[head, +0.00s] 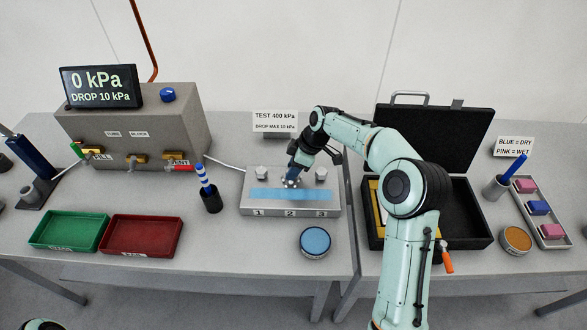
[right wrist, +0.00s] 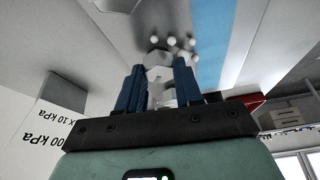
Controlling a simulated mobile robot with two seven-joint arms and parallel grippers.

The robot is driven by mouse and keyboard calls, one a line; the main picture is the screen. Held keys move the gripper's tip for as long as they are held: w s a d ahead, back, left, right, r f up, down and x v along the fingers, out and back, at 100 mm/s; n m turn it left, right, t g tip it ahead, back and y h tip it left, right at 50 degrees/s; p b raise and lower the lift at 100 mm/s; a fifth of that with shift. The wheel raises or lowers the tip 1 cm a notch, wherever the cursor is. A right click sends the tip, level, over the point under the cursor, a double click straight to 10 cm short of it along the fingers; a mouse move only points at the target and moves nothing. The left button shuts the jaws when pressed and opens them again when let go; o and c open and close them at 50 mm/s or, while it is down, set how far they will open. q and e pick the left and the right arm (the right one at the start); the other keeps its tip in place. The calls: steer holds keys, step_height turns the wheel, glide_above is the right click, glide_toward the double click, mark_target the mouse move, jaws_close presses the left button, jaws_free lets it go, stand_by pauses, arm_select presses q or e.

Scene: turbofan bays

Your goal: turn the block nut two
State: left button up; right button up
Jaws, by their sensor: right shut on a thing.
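The grey metal block (head: 247,203) sits on the middle of the bench, with 1, 2 and 3 on its front face. A blue strip (head: 262,193) lies along its top. Nut one (head: 265,173) and nut three (head: 321,174) stand free behind the strip. My right gripper (head: 292,177) reaches down at the middle position, above number 2. In the right wrist view its blue fingers are shut around a pale nut (right wrist: 158,72), block nut two; the fingers hide part of it. My left gripper is not in view.
A gauge box (head: 170,125) with a 0 kPa display (head: 98,87) stands left. A striped-pen cup (head: 211,201), green tray (head: 47,247), red tray (head: 160,252) and round blue tin (head: 315,243) stand nearby. An open black case (head: 465,215) lies right.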

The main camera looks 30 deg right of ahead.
steer(key=shift+s+f+m+t+b, duration=0.1)
steer(key=shift+m+t+b, duration=0.2)
steer(key=shift+m+b, duration=0.35)
steer(key=m+h+b, duration=0.1)
steer(key=m, duration=0.2)
steer(key=shift+a+t, duration=0.15)
steer(key=shift+t, duration=0.15)
steer(key=m+h, duration=0.1)
steer(key=m, duration=0.2)
steer(key=shift+a+m+h+b, duration=0.1)
steer(key=shift+m+h+b, duration=0.2)
steer(key=shift+b, duration=0.1)
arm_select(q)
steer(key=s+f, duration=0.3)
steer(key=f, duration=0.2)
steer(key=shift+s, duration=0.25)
arm_select(e)
steer(key=shift+m+t+h, duration=0.3)
steer(key=shift+m+h, duration=0.2)
steer(key=shift+m, duration=0.85)
steer(key=o, duration=1)
steer(key=shift+o, duration=0.2)
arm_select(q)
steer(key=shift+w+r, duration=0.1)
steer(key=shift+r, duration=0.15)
arm_select(e)
steer(key=v, duration=1.3)
steer(key=shift+r, duration=0.35)
